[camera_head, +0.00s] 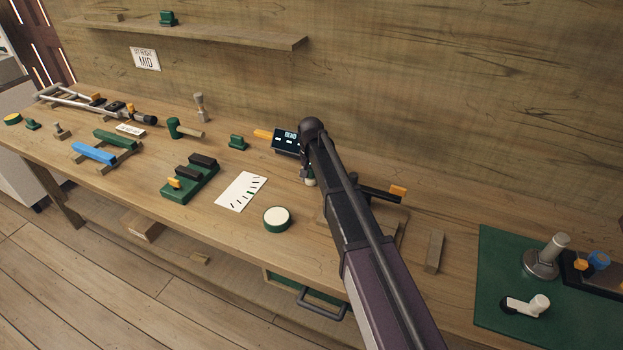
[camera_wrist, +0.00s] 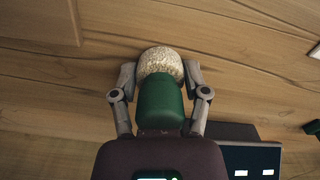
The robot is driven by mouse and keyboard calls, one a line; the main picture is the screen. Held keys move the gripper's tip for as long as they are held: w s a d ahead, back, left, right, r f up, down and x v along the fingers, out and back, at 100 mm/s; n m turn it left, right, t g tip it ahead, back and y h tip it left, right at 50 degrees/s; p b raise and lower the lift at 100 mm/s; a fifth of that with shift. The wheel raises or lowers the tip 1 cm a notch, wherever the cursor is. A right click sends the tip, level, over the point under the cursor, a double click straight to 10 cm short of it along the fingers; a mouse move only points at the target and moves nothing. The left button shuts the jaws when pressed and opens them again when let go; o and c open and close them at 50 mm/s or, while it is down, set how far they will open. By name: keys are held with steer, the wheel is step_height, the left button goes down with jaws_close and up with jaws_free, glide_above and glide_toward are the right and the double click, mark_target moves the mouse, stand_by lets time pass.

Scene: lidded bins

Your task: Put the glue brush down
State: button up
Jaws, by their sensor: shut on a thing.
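The glue brush (camera_wrist: 160,100), a green body with a speckled cream rounded end, sits between the two grey fingers of my gripper (camera_wrist: 160,78) in the wrist view. The fingers are shut on it, one on each side. In the head view my gripper (camera_head: 309,174) is over the bench, beside the dark "BEND" box (camera_head: 288,142). Only a small pale bit of the brush (camera_head: 310,182) shows there below my arm. I cannot tell whether the brush touches the bench top.
The wooden bench (camera_head: 225,220) holds a white marked card (camera_head: 241,191), a round green tin with a pale top (camera_head: 277,219) and a green block fixture (camera_head: 190,180). A green mat (camera_head: 500,270) with metal parts lies at right. The wooden wall rises close behind.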

mark_target(356, 175)
steer(key=shift+f, duration=0.15)
steer(key=o, duration=1)
step_height(356, 175, up, 12)
steer(key=p, duration=1.2)
stand_by(0.6)
steer(key=s+d, duration=1.2)
steer(key=d, duration=0.1)
steer(key=shift+d, duration=0.1)
steer(key=shift+n, duration=0.5)
steer(key=s+d, duration=0.3)
steer(key=s, duration=0.1)
steer(key=s+d, duration=0.3)
steer(key=s, duration=0.2)
steer(key=s+d, duration=0.4)
steer(key=shift+s, duration=0.35)
